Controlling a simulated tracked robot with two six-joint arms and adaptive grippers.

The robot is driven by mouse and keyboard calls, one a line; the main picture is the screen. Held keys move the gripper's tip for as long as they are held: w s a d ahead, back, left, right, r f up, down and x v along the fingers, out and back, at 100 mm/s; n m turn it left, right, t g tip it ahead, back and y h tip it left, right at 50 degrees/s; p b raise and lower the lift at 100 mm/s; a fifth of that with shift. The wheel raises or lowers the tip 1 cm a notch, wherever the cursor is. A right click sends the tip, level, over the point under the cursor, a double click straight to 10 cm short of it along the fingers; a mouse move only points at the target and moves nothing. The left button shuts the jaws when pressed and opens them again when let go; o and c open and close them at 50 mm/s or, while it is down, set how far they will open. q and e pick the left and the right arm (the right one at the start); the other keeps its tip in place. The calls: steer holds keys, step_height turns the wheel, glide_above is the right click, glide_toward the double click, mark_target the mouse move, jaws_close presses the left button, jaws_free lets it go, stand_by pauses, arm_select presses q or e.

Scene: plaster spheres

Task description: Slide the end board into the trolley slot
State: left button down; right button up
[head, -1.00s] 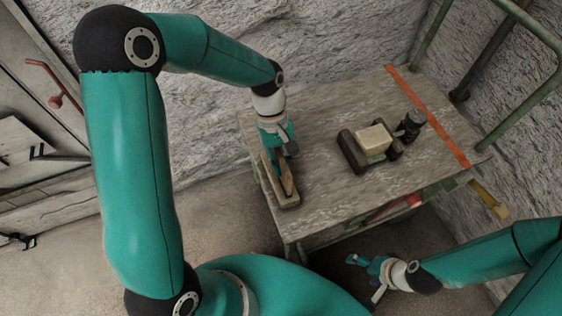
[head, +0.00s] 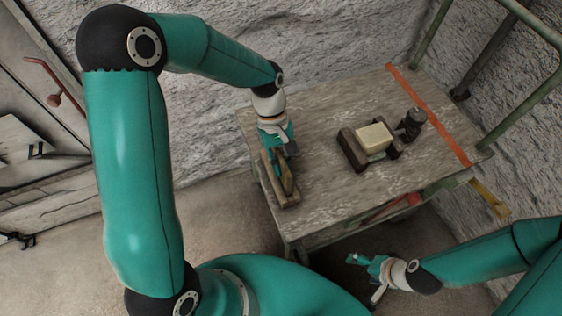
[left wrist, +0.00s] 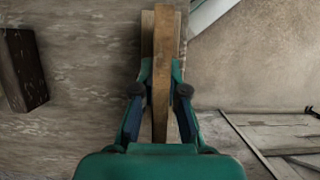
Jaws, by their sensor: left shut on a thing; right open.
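The end board (head: 286,177) is a narrow brown wooden board. My left gripper (head: 279,150) is shut on it at the left edge of the trolley (head: 325,205). In the left wrist view the board (left wrist: 167,45) stands between the fingers of the gripper (left wrist: 160,80). A paler wooden strip (head: 290,201) lies along the trolley's edge below the board and also shows beside it in the wrist view (left wrist: 147,38). The slot itself is hidden, so I cannot tell whether the board is in it. My right gripper (head: 366,275) is open and empty, low in front of the trolley.
A dark wooden holder (head: 352,150) with a cream block (head: 374,138) and a small dark cylinder (head: 412,122) stand on the trolley top. An orange stripe (head: 428,113) crosses its right side. Green rails (head: 520,105) rise at the right.

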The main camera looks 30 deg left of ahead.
arm_select(q)
steer(key=shift+f+b, duration=1.05)
steer(key=shift+f, duration=0.6)
steer(key=c, duration=1.1)
jaws_free()
steer(key=shift+c, duration=0.2)
steer(key=shift+r+p, duration=1.65)
steer(key=shift+r, duration=0.4)
